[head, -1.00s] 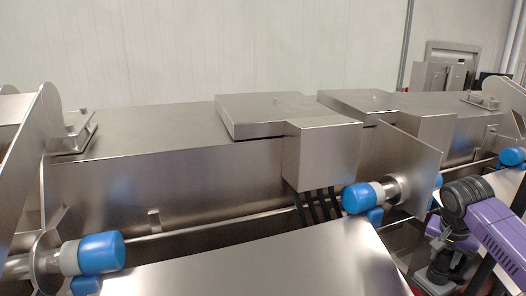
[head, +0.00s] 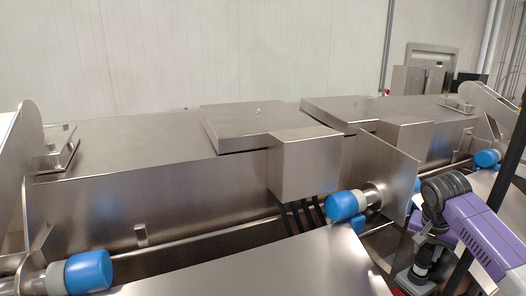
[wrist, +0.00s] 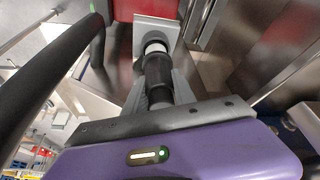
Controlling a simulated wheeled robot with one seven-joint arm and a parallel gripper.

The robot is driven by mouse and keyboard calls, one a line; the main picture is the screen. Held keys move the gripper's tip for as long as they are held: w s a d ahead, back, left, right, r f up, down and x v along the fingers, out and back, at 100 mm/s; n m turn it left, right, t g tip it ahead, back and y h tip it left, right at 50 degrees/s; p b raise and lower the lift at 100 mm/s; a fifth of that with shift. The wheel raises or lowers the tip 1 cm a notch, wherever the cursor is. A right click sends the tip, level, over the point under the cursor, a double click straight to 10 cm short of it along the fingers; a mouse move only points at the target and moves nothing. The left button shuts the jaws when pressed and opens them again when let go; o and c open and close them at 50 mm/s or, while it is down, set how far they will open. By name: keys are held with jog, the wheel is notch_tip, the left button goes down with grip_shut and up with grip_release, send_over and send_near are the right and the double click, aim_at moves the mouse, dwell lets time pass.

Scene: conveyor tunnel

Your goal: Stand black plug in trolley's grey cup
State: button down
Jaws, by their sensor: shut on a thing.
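In the wrist view my gripper (wrist: 157,80) is shut on the black plug (wrist: 156,68), a dark ribbed cylinder between the two grey fingers. Beyond the plug's far end is a grey square piece (wrist: 172,27) with a pale round part in it, against a red surface (wrist: 133,9). This looks like the trolley's grey cup. The plug's far end lines up with the pale part; whether it is inside or only in front of it I cannot tell.
A steel conveyor tunnel (head: 110,205) with a raised box (head: 303,165) runs across the head view. Blue-capped rollers (head: 88,271) and a bare steel sheet (head: 255,272) lie in front. A thick black bar (wrist: 45,85) is close at the wrist view's left.

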jog(key=shift+r, duration=0.1)
jog(key=shift+r+p, duration=0.45)
jog(key=shift+r, duration=0.55)
